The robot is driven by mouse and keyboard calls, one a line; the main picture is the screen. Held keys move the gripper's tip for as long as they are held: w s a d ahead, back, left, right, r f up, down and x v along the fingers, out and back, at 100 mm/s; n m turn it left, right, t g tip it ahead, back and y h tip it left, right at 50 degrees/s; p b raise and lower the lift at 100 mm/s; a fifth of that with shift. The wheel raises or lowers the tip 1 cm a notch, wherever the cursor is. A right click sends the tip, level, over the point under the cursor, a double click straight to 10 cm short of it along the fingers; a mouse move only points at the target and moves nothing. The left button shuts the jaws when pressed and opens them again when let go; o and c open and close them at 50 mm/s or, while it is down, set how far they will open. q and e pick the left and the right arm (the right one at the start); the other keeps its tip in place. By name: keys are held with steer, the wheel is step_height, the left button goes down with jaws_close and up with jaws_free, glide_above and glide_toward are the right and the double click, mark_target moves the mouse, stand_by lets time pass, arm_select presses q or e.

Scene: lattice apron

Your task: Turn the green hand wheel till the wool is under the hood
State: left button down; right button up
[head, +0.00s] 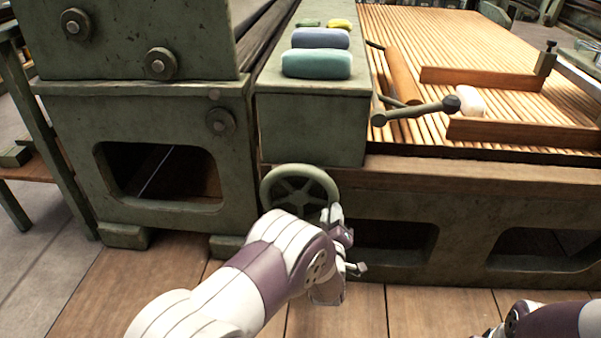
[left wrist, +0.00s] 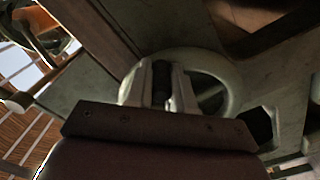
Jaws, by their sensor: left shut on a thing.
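The green hand wheel (head: 300,190) stands on the front of the green machine and also shows in the left wrist view (left wrist: 236,88). My left gripper (head: 345,250) is at the wheel's lower right. In the left wrist view its fingers (left wrist: 160,85) are closed around a dark upright part at the wheel, likely its handle. The white wool lump (head: 470,101) lies on the slatted apron (head: 450,40), between two wooden rails. I cannot tell for sure which green housing is the hood. My right gripper is at most barely visible at the bottom right edge.
A green block (head: 310,130) left of the apron carries several coloured, rounded pieces, one teal (head: 317,64). A lever with a dark ball end (head: 451,104) reaches close to the wool. A tall green housing (head: 130,40) stands at left. The wooden floor in front is clear.

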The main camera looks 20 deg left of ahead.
mark_target(312, 220)
arm_select(q)
steer(key=a+f+b, duration=0.2)
steer(key=shift+s+a+f, duration=0.1)
steer(key=shift+f, duration=0.25)
steer(key=c, duration=1.8)
jaws_free()
steer(key=shift+s+a+f+b, duration=0.15)
steer(key=shift+a+f+b, duration=0.35)
steer(key=shift+a+f, duration=0.1)
steer(key=shift+s+a+f+b, duration=0.15)
steer(key=shift+a+f+b, duration=0.3)
steer(key=shift+a+f, duration=0.15)
steer(key=shift+f, duration=0.1)
steer(key=shift+s+a+f, duration=0.1)
steer(key=shift+s+f, duration=0.05)
steer(key=shift+s+a+f, duration=0.15)
steer(key=shift+a+f, duration=0.15)
steer(key=shift+a, duration=0.25)
steer(key=shift+s+a+f, duration=0.15)
steer(key=shift+a+f, duration=0.1)
steer(key=shift+a, duration=0.35)
steer(key=shift+s+a+f, duration=0.15)
steer(key=shift+a+f, duration=0.15)
steer(key=shift+a, duration=0.25)
jaws_close()
